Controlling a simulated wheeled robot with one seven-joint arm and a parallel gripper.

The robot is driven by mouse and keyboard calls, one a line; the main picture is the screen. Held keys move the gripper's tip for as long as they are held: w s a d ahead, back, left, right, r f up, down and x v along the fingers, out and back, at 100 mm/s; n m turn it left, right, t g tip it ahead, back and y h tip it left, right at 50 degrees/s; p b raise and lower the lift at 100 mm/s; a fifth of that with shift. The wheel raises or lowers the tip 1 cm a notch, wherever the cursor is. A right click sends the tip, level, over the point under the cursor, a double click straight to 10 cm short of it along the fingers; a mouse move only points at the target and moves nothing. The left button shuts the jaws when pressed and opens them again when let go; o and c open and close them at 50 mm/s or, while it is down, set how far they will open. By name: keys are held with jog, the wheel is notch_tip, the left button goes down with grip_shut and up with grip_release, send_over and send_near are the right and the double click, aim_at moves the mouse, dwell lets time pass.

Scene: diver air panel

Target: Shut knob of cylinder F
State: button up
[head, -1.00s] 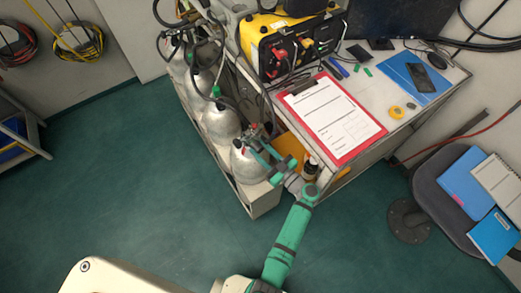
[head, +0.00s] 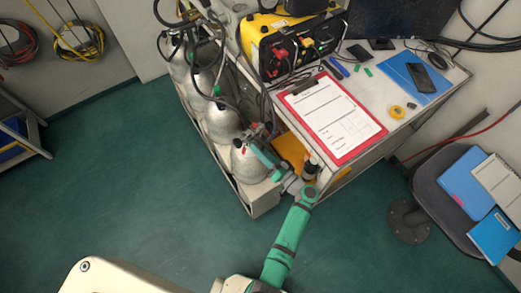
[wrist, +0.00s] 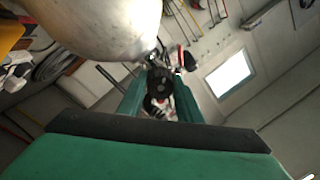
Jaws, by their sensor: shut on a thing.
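A row of silver cylinders stands in a rack; the nearest cylinder (head: 246,165) has a red mark on its shoulder, and no letter is legible. My gripper (head: 256,146) reaches its valve from the right in the head view and hides most of the valve. In the wrist view, the cylinder's pale rounded body (wrist: 105,25) fills the upper left. A dark round knob (wrist: 159,84) sits between the two green fingers of my gripper (wrist: 159,92), which is shut on it. Red and metal valve parts show around the knob, partly hidden.
Other cylinders (head: 220,122) and dark hoses stand behind, close to the gripper. The desk (head: 395,112) with a red clipboard (head: 332,118) and a yellow unit (head: 290,42) is just right of the rack. The green floor (head: 130,190) at left is open.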

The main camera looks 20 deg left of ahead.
jog(key=m, duration=0.5)
jog(key=shift+s+m, duration=0.1)
jog(key=shift+m, duration=0.3)
jog(key=m, duration=0.5)
jog(key=shift+m, duration=0.4)
jog(key=m, duration=0.5)
jog(key=shift+m+t, duration=0.3)
jog(key=shift+t, duration=0.1)
jog(key=m, duration=0.5)
jog(key=shift+r+m+h, duration=0.1)
jog(key=shift+m+h, duration=0.2)
jog(key=m, duration=1)
jog(key=shift+d+m, duration=0.15)
jog(key=shift+m, duration=0.25)
jog(key=m, duration=0.5)
jog(key=shift+g, duration=0.4)
jog(key=m, duration=0.4)
jog(key=shift+m, duration=0.3)
jog(key=shift+w, duration=0.2)
